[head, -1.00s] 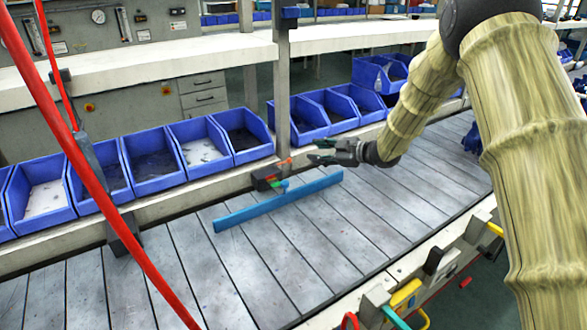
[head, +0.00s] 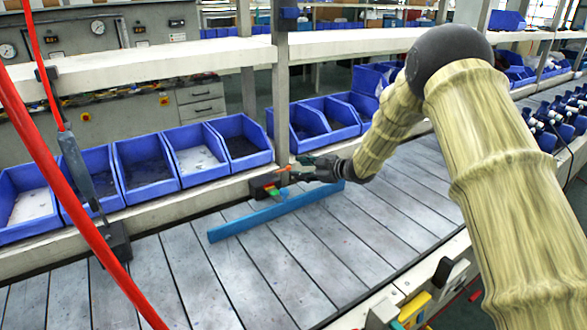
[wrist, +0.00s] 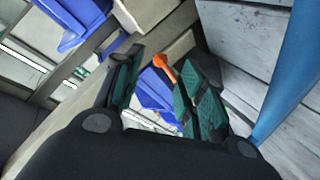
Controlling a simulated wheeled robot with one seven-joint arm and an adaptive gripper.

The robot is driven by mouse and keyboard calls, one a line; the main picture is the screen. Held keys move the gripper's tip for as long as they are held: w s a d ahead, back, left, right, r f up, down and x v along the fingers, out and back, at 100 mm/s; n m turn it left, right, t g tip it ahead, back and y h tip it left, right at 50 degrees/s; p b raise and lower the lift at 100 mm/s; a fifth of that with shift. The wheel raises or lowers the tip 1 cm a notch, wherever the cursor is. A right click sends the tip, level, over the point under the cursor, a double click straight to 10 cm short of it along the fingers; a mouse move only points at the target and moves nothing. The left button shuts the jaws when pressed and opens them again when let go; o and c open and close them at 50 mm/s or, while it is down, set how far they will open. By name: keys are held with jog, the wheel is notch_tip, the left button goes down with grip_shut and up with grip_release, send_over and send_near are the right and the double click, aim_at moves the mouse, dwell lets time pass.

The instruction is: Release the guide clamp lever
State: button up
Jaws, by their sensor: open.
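The guide clamp (head: 262,184) is a dark block on the conveyor's far edge, with a small orange lever (head: 283,178) and a green part by it. A long blue guide rail (head: 250,222) runs across the belt from beside it. My gripper (head: 298,168) is at the clamp's right side, close to the lever, its fingers partly overlapping it in the head view. In the wrist view the orange lever (wrist: 165,70) shows between the open fingers, nearer the right finger pad. Whether a finger touches it I cannot tell. The clamp body is mostly hidden there.
Blue bins (head: 145,162) line the ledge behind the conveyor (head: 180,270). A grey post (head: 281,90) rises just behind the clamp. A red hose (head: 75,190) hangs at the left. The belt in front is clear. Dark pump units (head: 560,115) stand far right.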

aim_at(290, 168)
jog(key=shift+x, duration=1.9)
grip_shut()
